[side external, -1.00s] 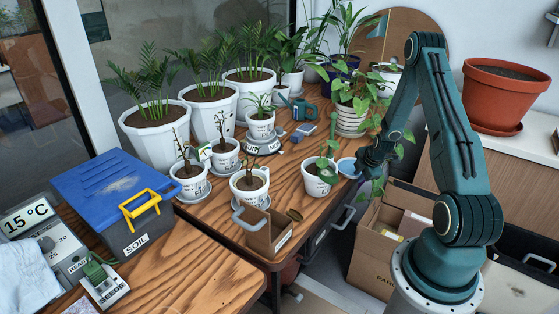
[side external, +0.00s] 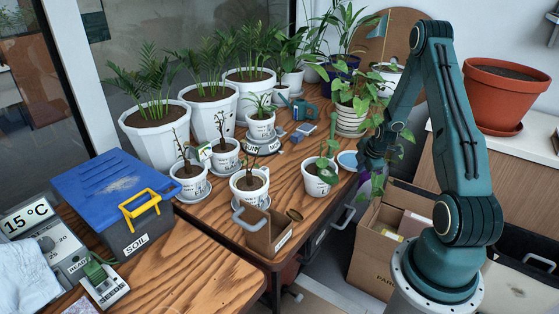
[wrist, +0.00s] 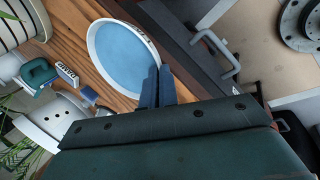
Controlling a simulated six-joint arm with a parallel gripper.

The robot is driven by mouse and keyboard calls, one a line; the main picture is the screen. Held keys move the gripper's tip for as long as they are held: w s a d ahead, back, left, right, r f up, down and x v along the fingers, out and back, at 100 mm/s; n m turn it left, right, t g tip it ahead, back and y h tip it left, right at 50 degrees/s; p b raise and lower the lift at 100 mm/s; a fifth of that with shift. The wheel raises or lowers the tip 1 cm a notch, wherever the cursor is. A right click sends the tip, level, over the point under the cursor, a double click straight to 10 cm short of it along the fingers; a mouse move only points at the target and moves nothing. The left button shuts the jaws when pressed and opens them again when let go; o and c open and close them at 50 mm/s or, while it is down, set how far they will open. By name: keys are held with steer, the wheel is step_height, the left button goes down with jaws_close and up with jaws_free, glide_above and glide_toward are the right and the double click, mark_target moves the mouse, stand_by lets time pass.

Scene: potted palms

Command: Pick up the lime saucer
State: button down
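A round white-rimmed saucer with a blue inside (side external: 347,159) is near the table's right edge, beside my gripper. In the wrist view the saucer (wrist: 122,55) shows large, with dark lettering on its rim that I cannot read. No lime-coloured saucer shows. My gripper (side external: 368,158) is partly hidden by hanging leaves in the side view. In the wrist view my gripper's blue fingers (wrist: 158,84) are close together with the saucer's rim between them. The saucer's height above the table is hard to judge.
A small potted plant (side external: 316,182) stands just left of the saucer. A trailing plant in a ribbed white pot (side external: 350,122) stands behind, its leaves hanging around my arm. A cardboard box (side external: 378,255) is below the table's right side.

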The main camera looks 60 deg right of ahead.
step_height(320, 180, up, 17)
stand_by(0.5)
steer(key=shift+w+f, duration=0.1)
stand_by(0.5)
